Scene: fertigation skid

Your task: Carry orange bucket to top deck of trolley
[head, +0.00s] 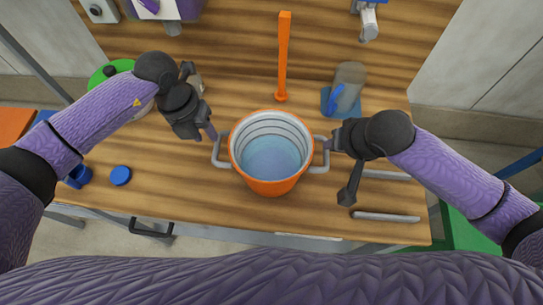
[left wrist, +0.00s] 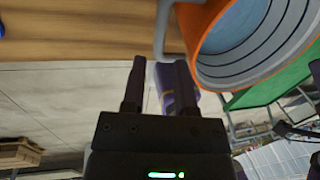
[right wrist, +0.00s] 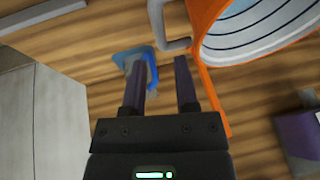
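The orange bucket (head: 272,188) stands upright on the wooden bench, with a pale ringed inside and bluish contents. It has a grey handle on each side: the left handle (head: 219,153) and the right handle (head: 321,155). My left gripper (head: 204,106) is open and empty, just left of and behind the left handle. In the left wrist view that handle (left wrist: 162,30) lies beyond the fingertips. My right gripper (head: 342,168) is open beside the right handle. In the right wrist view that handle (right wrist: 172,42) is beyond the fingers, not between them. I cannot clearly identify the trolley.
An upright orange post (head: 284,55) stands behind the bucket. A grey cylinder on a blue base (head: 328,101) is behind right. A blue cap (head: 120,176) lies left. A green surface (head: 462,232) shows below, beyond the bench's right end.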

